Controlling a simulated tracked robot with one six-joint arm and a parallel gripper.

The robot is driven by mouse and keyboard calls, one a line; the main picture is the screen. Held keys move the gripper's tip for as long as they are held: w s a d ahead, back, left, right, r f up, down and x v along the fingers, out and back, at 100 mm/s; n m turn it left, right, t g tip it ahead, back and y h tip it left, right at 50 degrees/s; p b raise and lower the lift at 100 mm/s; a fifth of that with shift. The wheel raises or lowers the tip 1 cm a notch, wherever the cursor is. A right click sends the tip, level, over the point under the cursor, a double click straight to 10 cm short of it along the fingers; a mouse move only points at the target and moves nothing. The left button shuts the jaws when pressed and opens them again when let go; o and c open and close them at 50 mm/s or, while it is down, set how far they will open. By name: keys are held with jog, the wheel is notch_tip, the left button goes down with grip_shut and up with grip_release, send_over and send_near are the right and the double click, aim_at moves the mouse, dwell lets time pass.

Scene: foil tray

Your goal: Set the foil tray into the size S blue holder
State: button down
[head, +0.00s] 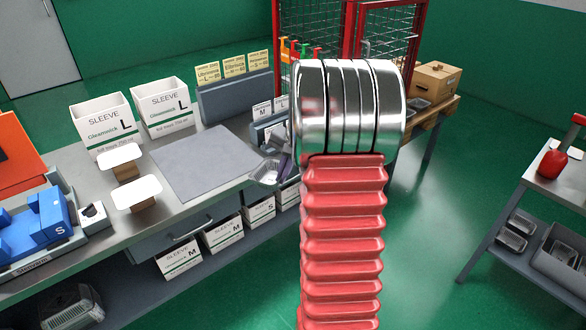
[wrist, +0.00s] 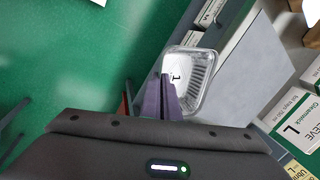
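The foil tray (wrist: 203,82) is a small silver tray with ribbed walls and a dark mark on its floor. In the wrist view the two purple fingers of my gripper (wrist: 165,84) are close together at its rim, and look shut on it. In the head view the tray (head: 264,174) shows at the bench's front edge, left of my arm, seemingly above the edge. My gripper is mostly hidden there behind my red arm. The blue holder marked S (head: 52,226) stands far left on the bench.
Two white cards on brown blocks (head: 136,192) stand between the blue holder and a grey mat (head: 207,160). White sleeve boxes marked L (head: 103,124) stand behind. Boxes marked M (head: 222,233) sit on the shelf below. The mat is bare.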

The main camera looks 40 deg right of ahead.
jog(key=w+a+f+n+g+y, duration=0.1)
jog(key=a+f+n, duration=0.4)
jog(key=a, duration=0.6)
jog(key=w+a+f+n+g+y, duration=0.1)
jog(key=a+f+n, duration=0.3)
jog(key=a+f, duration=0.3)
jog(key=w+a+f+n+g, duration=0.1)
jog(key=a+f+n, duration=0.4)
jog(key=a, duration=1.2)
jog(key=shift+w+a+f+n+y, duration=0.15)
jog(key=shift+w+f+n+y, duration=0.2)
jog(key=shift+f, duration=0.55)
